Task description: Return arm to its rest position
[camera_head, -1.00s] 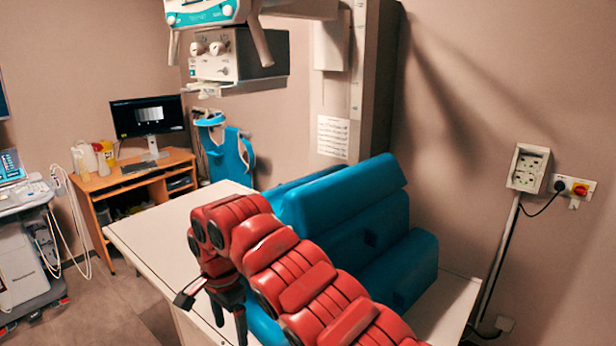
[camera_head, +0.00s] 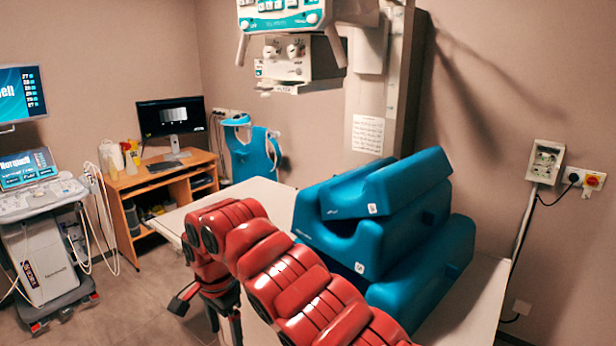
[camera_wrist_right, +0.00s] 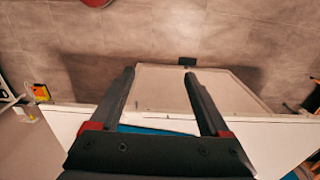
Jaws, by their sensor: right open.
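My right arm (camera_head: 290,275), red and segmented, reaches in from the lower right of the head view and bends down at its far end. My right gripper (camera_head: 209,309) hangs below that bend, black, in front of the white table's near-left edge. In the right wrist view the two dark fingers (camera_wrist_right: 159,73) are spread apart with nothing between them. The gripper is open and empty. My left gripper is in neither view.
Blue foam cushions (camera_head: 385,220) are stacked on the white table (camera_head: 272,196), close behind my right arm. A wooden desk (camera_head: 150,178) with a monitor (camera_head: 171,117) and a wheeled ultrasound cart (camera_head: 48,255) stand left. Floor between cart and table is clear.

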